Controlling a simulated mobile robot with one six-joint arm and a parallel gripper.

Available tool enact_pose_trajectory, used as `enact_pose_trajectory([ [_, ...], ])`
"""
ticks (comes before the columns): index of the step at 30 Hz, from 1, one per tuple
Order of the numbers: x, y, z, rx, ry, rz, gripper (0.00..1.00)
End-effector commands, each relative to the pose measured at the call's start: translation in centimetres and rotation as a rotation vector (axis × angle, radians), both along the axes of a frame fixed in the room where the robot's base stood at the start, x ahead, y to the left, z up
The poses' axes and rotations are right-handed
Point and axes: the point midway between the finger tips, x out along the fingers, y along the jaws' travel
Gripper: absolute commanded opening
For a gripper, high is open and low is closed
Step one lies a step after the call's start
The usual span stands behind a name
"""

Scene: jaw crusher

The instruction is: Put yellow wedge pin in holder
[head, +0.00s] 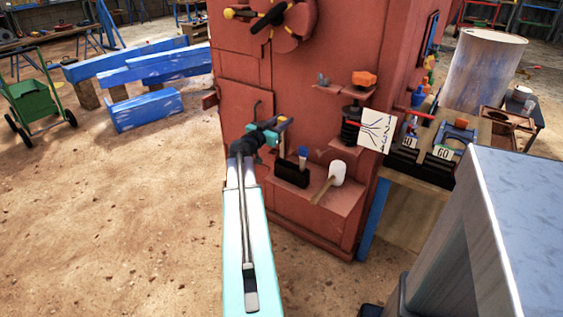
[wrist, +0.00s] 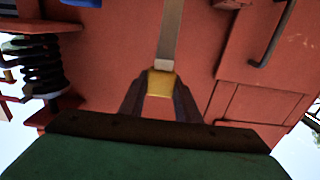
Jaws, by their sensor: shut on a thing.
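My gripper (head: 274,134) is at the front of the red machine, above the lower shelf. It is shut on the yellow wedge pin (head: 283,120). In the wrist view, the pin's yellow end (wrist: 160,84) sits between the dark fingers, and a grey shank (wrist: 170,32) runs from it to the top edge, where its far end is cut off. In the head view, the pin appears roughly upright above a black block (head: 291,182) on the shelf, which looks like the holder. I cannot tell whether the pin touches it; the block's top opening is unclear.
A black spring (head: 351,122) and a numbered card (head: 376,130) are at upper right. Open dirt floor lies left.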

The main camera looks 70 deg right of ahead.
Motion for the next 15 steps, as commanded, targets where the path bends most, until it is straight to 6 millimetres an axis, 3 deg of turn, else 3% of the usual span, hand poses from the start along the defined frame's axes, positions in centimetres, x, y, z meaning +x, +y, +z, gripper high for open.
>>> enact_pose_trajectory([
  [15, 0.0, 0.0, -5.5, 0.001, 0.002, -0.001, 0.00],
])
